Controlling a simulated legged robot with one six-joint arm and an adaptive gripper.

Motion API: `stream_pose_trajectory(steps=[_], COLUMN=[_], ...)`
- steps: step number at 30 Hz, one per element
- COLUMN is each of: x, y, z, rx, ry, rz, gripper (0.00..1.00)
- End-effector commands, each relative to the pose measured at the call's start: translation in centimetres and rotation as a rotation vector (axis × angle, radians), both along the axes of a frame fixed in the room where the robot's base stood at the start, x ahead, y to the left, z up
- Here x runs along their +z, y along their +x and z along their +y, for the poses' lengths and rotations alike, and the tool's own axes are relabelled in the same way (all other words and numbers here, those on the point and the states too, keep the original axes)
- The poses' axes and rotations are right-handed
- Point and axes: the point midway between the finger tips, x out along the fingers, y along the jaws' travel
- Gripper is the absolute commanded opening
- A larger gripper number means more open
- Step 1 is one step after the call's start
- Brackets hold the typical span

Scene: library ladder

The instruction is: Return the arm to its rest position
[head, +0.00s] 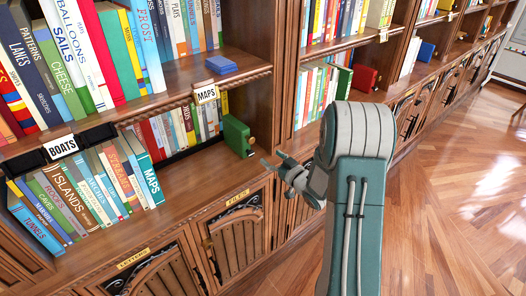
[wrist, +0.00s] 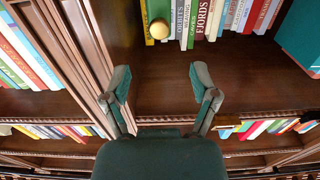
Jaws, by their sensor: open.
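My arm reaches up in front of the bookcase in the head view, and my gripper (head: 275,168) is at its left side, in front of the lower shelves. In the wrist view the two fingers of my gripper (wrist: 161,78) stand wide apart with nothing between them. The wrist view shows the wooden upright just left of the fingers and a shelf beyond them. A green bookend-like block (head: 237,136) with a round knob stands on the shelf to the left of my gripper, apart from it.
The bookcase (head: 185,190) fills the left and back, with rows of books, a MAPS label (head: 206,94), a BOATS label (head: 62,146) and carved lower doors (head: 238,240). Open wooden floor (head: 460,200) spreads at the right.

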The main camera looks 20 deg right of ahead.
Motion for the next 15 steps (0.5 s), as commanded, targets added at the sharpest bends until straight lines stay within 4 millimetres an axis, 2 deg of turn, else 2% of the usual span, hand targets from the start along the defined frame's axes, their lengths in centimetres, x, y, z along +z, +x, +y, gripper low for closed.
stream_pose_trajectory(steps=[4,15], x=[0.04,0.03], y=[-0.68,-0.66], z=[-0.17,-0.16], rx=[0.000,0.000], ry=[0.000,0.000], rz=[-0.001,-0.001], gripper=[0.76,0.76])
